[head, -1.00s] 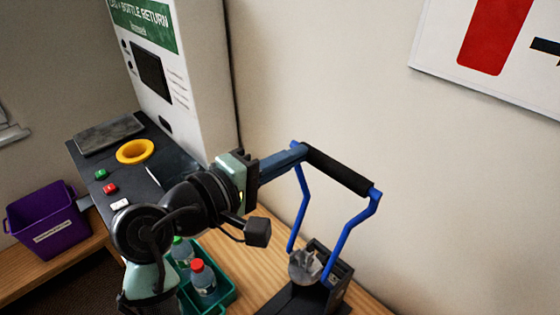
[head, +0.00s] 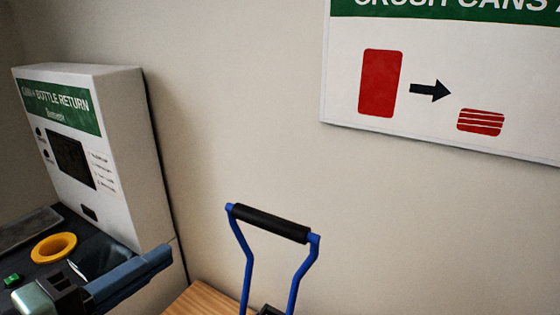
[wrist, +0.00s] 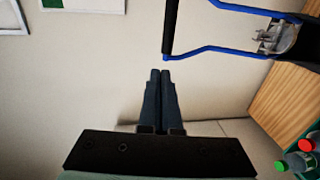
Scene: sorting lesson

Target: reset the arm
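My gripper (head: 160,254) shows at the lower left of the head view, in front of the return machine. Its dark fingers lie together, shut and empty, in the wrist view (wrist: 160,74). The can crusher's blue lever stands raised, with a black handle (head: 270,223), to the right of the gripper and apart from it. In the wrist view the black handle (wrist: 170,25) is just beyond the fingertips, and the crusher's grey metal part (wrist: 280,38) is at the upper right. Most of the crusher's base is cut off in the head view.
The white bottle return machine (head: 125,150) stands at left. A yellow ring (head: 54,248) and a green button (head: 13,280) are on the dark counter. Bottles with a red cap (wrist: 306,145) and green cap (wrist: 281,166) are at the wrist view's lower right. A sign (head: 430,75) hangs on the wall.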

